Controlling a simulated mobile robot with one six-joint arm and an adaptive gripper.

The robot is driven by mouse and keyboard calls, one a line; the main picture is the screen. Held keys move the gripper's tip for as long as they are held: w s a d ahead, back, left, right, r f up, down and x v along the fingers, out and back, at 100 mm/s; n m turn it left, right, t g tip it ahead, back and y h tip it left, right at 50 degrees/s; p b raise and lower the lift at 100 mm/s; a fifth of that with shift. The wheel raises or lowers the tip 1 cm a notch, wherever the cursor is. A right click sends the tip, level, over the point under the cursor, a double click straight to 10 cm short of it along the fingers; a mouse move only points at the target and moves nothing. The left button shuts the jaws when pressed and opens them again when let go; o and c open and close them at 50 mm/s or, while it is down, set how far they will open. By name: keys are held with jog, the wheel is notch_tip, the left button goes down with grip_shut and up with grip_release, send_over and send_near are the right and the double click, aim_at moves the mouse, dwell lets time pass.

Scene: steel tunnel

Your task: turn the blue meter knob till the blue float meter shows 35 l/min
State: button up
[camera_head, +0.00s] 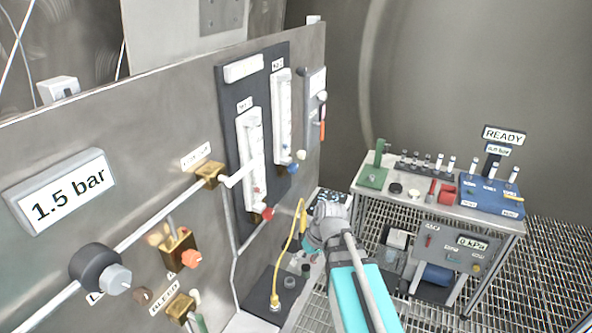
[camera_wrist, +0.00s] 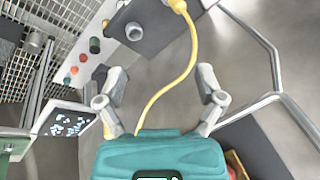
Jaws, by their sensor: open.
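The blue meter knob (camera_head: 293,168) sticks out at the foot of the right-hand float meter (camera_head: 282,115), a white upright tube on the dark panel. Its scale and float are too small to read. The red meter knob (camera_head: 267,213) sits lower left, under the second float meter (camera_head: 252,145). My gripper (camera_head: 328,207) is below and to the right of the blue knob, apart from it. In the wrist view, my gripper (camera_wrist: 160,94) has its fingers wide apart with nothing gripped. I cannot make out the blue knob in the wrist view.
A yellow hose (camera_head: 303,218) rises from a dark base plate close to my gripper; in the wrist view the hose (camera_wrist: 166,90) runs between the fingers' line of sight. A steel pipe (camera_wrist: 270,60) crosses right. A bench (camera_head: 430,206) with instruments stands at right.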

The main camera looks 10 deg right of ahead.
jog(key=w+r+n+t+y, duration=0.2)
jog(key=w+r+n+y, duration=0.15)
jog(key=w, duration=0.25)
jog(key=n+t+y+b, duration=0.2)
jog(key=n+t+y, duration=0.4)
jog(key=t+y, duration=0.15)
send_near(296, 169)
jog(key=v, duration=0.3)
jog(key=shift+a, duration=0.15)
jog(key=x, duration=1.3)
jog(key=shift+w+a, duration=0.2)
jog(key=shift+w, duration=0.1)
